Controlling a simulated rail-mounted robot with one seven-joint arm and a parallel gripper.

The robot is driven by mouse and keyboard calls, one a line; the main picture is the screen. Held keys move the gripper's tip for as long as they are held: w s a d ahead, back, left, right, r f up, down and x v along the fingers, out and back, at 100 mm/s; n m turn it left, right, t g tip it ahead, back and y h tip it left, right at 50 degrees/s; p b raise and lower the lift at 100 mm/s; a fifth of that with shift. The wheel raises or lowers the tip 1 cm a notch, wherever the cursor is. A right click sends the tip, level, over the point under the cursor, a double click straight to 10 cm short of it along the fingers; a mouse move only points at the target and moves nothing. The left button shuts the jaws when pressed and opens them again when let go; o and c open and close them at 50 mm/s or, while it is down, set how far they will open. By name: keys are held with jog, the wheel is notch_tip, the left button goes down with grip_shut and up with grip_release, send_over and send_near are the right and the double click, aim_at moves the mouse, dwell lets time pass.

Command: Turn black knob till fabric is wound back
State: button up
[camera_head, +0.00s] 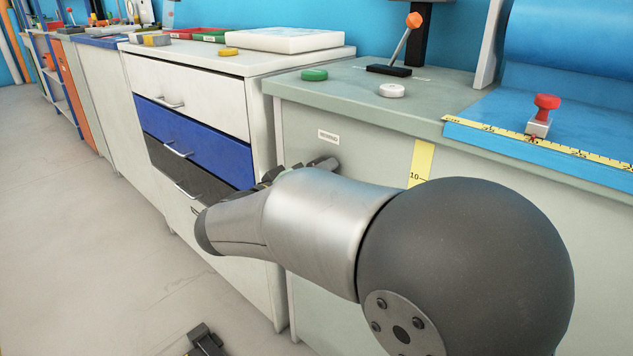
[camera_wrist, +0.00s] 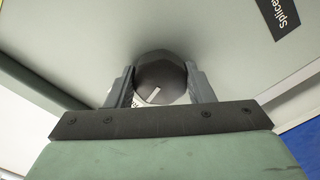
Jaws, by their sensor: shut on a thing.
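The black knob (camera_wrist: 160,72) is faceted, with a pale mark on its face, and sits on a grey-green panel in the wrist view. My gripper (camera_wrist: 161,84) is shut on it, with one finger on each side. In the head view my gripper (camera_head: 320,166) is at the front of the green-grey cabinet, mostly hidden by my arm, and I cannot make out the knob there. The blue fabric roll (camera_head: 570,40) is at the upper right, with blue fabric (camera_head: 590,115) lying flat on the bench top.
A yellow measuring tape (camera_head: 560,149) runs along the bench edge, beside a red-knobbed clamp (camera_head: 541,115). A lever with an orange knob (camera_head: 402,44) and green and white discs are on the cabinet top. A drawer unit (camera_head: 190,95) stands left.

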jog(key=shift+m, duration=1.1)
jog(key=o, duration=1)
jog(key=p+v, duration=0.4)
jog(key=v, duration=1.3)
jog(key=shift+s+a+r, duration=0.1)
jog(key=shift+a, duration=0.15)
